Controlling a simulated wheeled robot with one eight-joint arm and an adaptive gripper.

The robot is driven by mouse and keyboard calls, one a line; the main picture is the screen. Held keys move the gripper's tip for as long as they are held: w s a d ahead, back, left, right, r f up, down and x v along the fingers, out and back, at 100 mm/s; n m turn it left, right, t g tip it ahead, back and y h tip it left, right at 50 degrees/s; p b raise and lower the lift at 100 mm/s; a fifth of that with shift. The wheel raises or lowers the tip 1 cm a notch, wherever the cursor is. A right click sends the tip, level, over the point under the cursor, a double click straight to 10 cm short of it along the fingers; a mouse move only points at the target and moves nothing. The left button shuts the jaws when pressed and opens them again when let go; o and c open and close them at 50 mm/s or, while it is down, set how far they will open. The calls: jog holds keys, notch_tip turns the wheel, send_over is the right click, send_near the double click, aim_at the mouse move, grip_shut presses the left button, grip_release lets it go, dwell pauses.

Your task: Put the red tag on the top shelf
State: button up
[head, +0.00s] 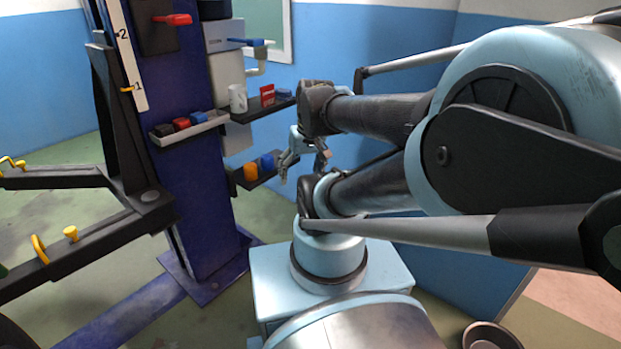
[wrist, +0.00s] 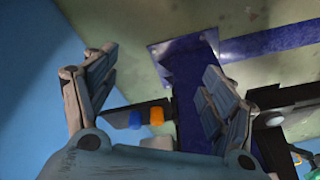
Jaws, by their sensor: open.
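A small upright red tag-like piece (head: 267,95) with a pale band stands on the upper dark shelf (head: 257,111), beside a white mug (head: 238,98). I cannot tell for sure that it is the red tag. A lower dark shelf (head: 249,182) holds an orange piece (head: 251,171) and a blue piece (head: 267,163). My gripper (head: 302,166) is open and empty, to the right of the lower shelf and below the upper one. In the wrist view my gripper (wrist: 160,65) has its fingers wide apart, with the blue piece (wrist: 134,119) and orange piece (wrist: 157,116) beyond them.
A blue lift post (head: 190,190) stands left of the shelves. A pale tray (head: 190,128) on it holds red, black and blue pieces. Dark lift arms (head: 95,243) with yellow parts reach left. A round bowl (head: 491,335) is on the floor at lower right. Blue walls (head: 335,50) stand behind.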

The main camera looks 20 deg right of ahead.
jog(key=s+d, duration=0.1)
jog(key=s+d+h, duration=0.1)
jog(key=shift+s+d+f+m, duration=0.25)
jog(key=shift+s+f+m, duration=0.05)
jog(key=shift+f+m, duration=0.1)
jog(key=shift+w+f, duration=0.15)
jog(key=shift+w, duration=0.3)
dwell(1.7)
